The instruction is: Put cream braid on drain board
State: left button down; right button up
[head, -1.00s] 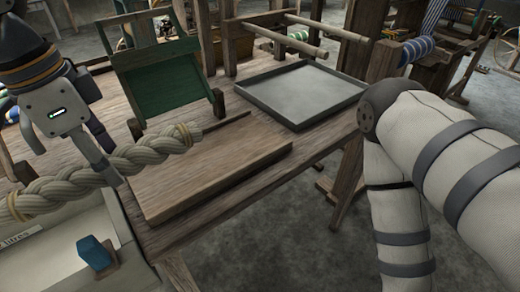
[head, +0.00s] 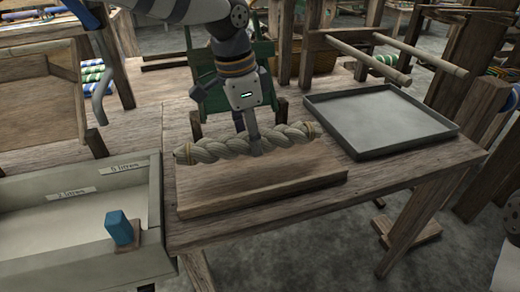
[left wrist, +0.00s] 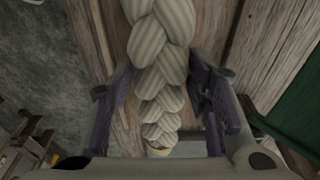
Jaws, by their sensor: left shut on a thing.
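The cream braid (head: 212,151) is a thick twisted rope with a bound band at each end. My left gripper (head: 252,140) is shut on it near the middle and holds it roughly level above the wooden drain board (head: 290,192). In the left wrist view the braid (left wrist: 162,70) runs lengthwise between the two finger pads. The drain board lies flat on the wooden table; the braid hides part of it. I cannot tell the exact gap between braid and board. My right gripper is out of view.
A grey shallow tray (head: 378,118) lies to the right on the table. A green-backed wooden frame (head: 212,98) stands behind the board. A pale tank (head: 75,215) marked in litres, with a blue block (head: 120,228), is at the left. Wooden rails (head: 400,55) stick out above the tray.

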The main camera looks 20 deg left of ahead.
pick_arm(q)
jog(key=shift+w+d+f, duration=0.15)
jog(key=shift+w+f, duration=0.5)
jog(key=shift+w, duration=0.05)
jog(key=shift+w+d+f, duration=0.1)
jog(key=shift+w+f, duration=0.05)
jog(key=shift+f, duration=0.7)
jog(key=shift+w+f, duration=0.15)
jog(key=shift+f, duration=0.7)
jog(key=shift+f, duration=0.2)
jog(key=c, duration=0.8)
grip_release()
jog(key=shift+c, duration=0.2)
jog(key=r, duration=0.4)
jog(key=a+r, duration=0.1)
jog(key=r, duration=0.3)
jog(key=s+r, duration=0.1)
jog(key=r, duration=0.3)
jog(key=shift+s+a+r, duration=0.1)
jog(key=shift+a, duration=0.15)
